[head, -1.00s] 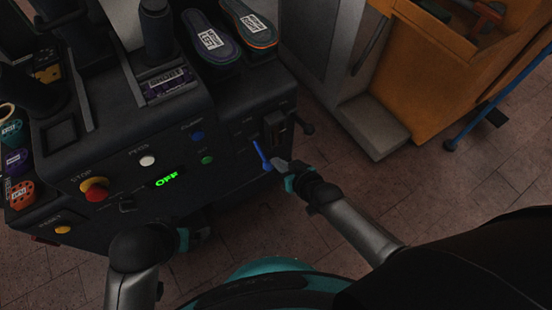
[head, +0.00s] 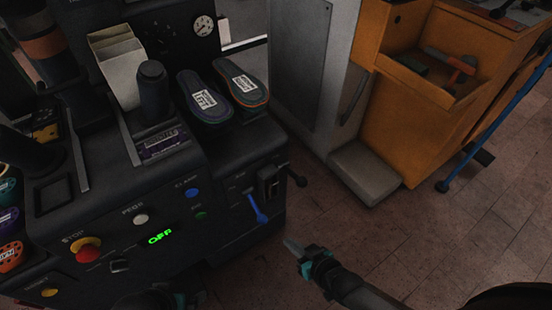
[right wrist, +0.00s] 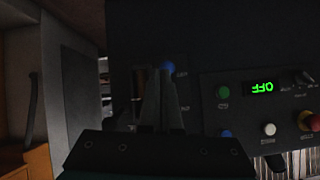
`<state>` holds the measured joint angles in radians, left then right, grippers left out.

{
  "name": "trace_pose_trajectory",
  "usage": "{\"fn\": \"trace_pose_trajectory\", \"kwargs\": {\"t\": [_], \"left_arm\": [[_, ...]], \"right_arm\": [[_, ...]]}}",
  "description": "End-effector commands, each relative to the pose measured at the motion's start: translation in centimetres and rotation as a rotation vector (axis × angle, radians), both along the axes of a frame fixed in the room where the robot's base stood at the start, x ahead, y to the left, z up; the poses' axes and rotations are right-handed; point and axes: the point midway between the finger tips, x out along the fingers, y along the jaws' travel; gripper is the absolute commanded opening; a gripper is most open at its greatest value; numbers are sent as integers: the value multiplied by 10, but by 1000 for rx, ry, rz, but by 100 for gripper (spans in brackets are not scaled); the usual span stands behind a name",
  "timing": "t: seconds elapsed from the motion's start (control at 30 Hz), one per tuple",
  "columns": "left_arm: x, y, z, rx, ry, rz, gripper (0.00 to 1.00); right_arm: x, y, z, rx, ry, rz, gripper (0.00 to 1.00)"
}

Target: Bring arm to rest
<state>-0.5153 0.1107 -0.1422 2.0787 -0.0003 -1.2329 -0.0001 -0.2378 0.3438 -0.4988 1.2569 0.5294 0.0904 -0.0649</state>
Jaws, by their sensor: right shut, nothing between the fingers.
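My right gripper (head: 291,246) is shut and empty, in front of the black heel press (head: 225,165) and over the floor. Its fingertips are apart from the blue lever (head: 257,208), to the lower right of it in the head view. The lever slants down from the press front. In the right wrist view the shut fingers (right wrist: 160,95) point toward the press front. The green display (head: 160,237) reads OFF. Only a dark and teal part of my left arm's end shows at the bottom edge of the head view; its fingers cannot be made out.
Two insoles (head: 205,98) lie on the press top. A red stop button (head: 88,253) and several small buttons are on its front. An orange workbench (head: 415,110) and a grey step (head: 365,172) stand to the right. The brick-tiled floor (head: 430,240) is open at lower right.

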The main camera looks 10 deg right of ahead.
Motion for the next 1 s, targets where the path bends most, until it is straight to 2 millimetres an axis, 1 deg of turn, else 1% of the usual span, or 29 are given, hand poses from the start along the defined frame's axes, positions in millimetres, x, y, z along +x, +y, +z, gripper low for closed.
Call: {"fn": "trace_pose_trajectory", "kwargs": {"t": [0.2,0.27,0.43,0.5,0.57,0.67,1.0], "left_arm": [[2,1,1,0,-4,1,100],[1,1,1,0,-4,1,100],[1,0,1,0,-3,1,100],[1,1,1,0,-3,1,100],[1,0,1,0,-2,1,100],[1,0,1,0,-2,1,100],[1,0,1,0,-2,1,100]], "right_arm": [[0,3,1,2,6,4,0],[-1,9,3,2,20,13,0],[-11,31,13,-21,115,63,0],[-16,36,20,-47,165,81,0],[-21,38,27,-73,208,89,0],[-31,33,38,-126,283,90,0],[-63,-6,70,-274,482,19,0]]}}
